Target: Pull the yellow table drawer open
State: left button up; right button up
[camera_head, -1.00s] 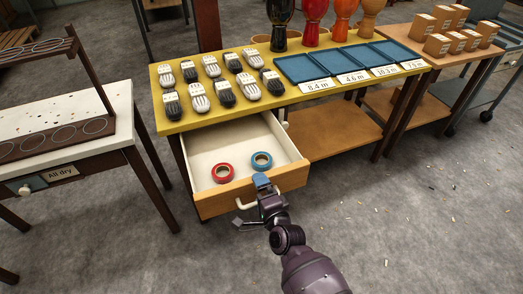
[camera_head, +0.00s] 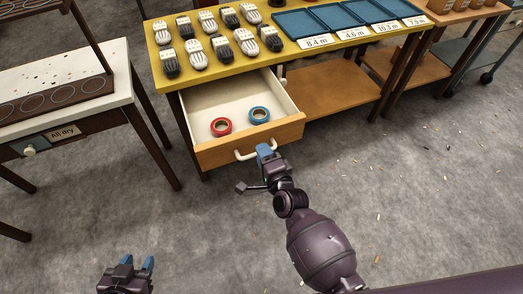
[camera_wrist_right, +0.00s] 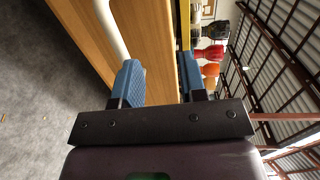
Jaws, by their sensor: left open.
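The yellow table (camera_head: 230,82) has its drawer (camera_head: 228,103) standing well open, with a wooden front and a white inside. A red tape roll (camera_head: 221,127) and a blue tape roll (camera_head: 259,115) lie in it. The white handle (camera_head: 247,156) is on the drawer front. My right gripper (camera_head: 266,152) is at the handle's right end. In the right wrist view its blue fingers (camera_wrist_right: 160,78) are apart, with the wooden front seen between them. The handle bar (camera_wrist_right: 110,28) runs to the left finger; contact is unclear. My left gripper (camera_head: 138,264) is open and empty at the bottom left, away from the drawer.
A white-topped table (camera_head: 60,85) with a rack stands at the left. The grey floor (camera_head: 210,220) before the drawer is clear, with small scraps at the right.

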jog(key=s+d+f, duration=0.2)
jog(key=s, duration=0.6)
jog(key=shift+d+f+p, duration=0.2)
jog(key=shift+d+p, duration=0.1)
jog(key=shift+d, duration=0.1)
dwell(0.5)
jog(key=shift+s, duration=0.1)
dwell(0.6)
